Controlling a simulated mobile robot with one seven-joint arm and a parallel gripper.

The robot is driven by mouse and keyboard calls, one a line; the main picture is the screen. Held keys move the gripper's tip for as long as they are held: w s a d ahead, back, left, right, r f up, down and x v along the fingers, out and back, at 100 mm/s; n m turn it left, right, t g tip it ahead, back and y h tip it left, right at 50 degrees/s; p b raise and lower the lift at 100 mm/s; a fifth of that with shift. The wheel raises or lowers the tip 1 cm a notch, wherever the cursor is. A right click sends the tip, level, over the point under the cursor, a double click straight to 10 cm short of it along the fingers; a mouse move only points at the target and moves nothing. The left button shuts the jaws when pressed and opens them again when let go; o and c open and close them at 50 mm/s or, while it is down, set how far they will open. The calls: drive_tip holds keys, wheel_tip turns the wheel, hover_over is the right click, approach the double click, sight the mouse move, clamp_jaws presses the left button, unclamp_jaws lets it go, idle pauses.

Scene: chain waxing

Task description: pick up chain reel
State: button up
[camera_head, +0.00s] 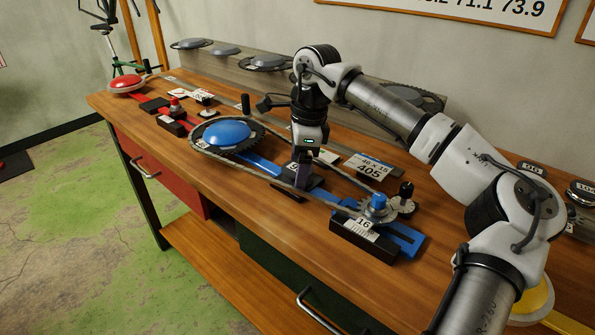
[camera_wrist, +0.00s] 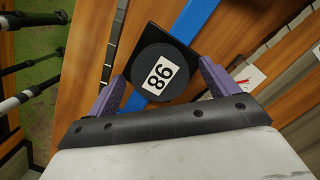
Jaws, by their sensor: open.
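A black round piece with a white label that reads 86 or, turned over, 98 (camera_wrist: 160,75) lies between my gripper's purple fingers in the wrist view; it looks like the chain reel. It rests on a black square base (camera_wrist: 183,40) above a blue rail. My gripper (camera_head: 303,178) is open and points down over the middle of the blue rail, with a finger on either side of the piece. I cannot tell whether the fingers touch it. In the head view my gripper largely hides the piece.
A dark chain loop (camera_head: 256,176) runs around a blue disc (camera_head: 227,133) and a small sprocket (camera_head: 377,208) on both sides of my gripper. Labelled round pieces (camera_head: 531,171) sit at the far right of the wooden bench (camera_head: 180,165).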

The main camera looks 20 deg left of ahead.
drive_tip(key=shift+f, duration=0.2)
drive_tip(key=c, duration=1.3)
drive_tip(key=shift+c, duration=0.2)
drive_tip(key=shift+r, duration=0.2)
